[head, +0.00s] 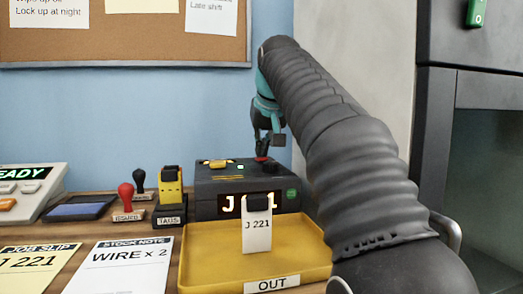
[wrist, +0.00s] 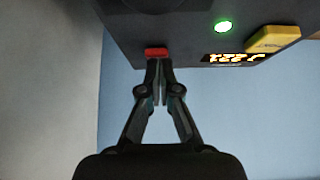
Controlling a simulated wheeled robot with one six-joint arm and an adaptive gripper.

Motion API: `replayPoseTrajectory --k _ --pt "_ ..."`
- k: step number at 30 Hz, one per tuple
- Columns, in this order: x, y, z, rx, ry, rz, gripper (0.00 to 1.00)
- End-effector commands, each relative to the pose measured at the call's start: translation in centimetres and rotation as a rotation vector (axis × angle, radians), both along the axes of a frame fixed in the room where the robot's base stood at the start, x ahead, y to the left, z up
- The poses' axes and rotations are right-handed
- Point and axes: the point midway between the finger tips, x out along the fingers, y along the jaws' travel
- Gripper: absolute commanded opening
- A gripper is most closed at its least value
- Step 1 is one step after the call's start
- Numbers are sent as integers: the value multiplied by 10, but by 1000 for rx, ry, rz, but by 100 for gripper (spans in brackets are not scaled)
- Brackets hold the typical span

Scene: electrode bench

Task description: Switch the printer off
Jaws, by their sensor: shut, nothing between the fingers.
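The printer (head: 230,182) is a dark box behind the yellow tray, with a lit display partly hidden by a white tag. A green light glows on its top in the head view (head: 240,166) and in the wrist view (wrist: 223,26). A red switch (wrist: 157,52) sits at the printer's edge in the wrist view; a little red also shows in the head view (head: 262,158). My gripper (wrist: 158,63) is shut and empty, its tips at the red switch. I cannot tell whether they touch it. A yellow part (wrist: 273,38) is on the printer too.
The yellow OUT tray (head: 205,258) stands in front of the printer, holding the upright J 221 tag (head: 257,235). A yellow-black TAGS holder (head: 170,190) and a red-handled stamp (head: 126,197) stand to the left. A dark cabinet (head: 480,85) is at the right.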

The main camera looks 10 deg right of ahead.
Motion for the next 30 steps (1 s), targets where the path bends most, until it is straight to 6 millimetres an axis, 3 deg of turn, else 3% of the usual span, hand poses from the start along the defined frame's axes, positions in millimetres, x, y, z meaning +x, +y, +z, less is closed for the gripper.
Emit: replayPoseTrajectory --k 7,13,15,30 --pt "0 0 -1 0 -4 0 0" --pt "-3 0 -15 0 -71 0 0" --pt "-2 0 -6 0 -65 0 0" --pt "6 0 0 0 -63 0 0"
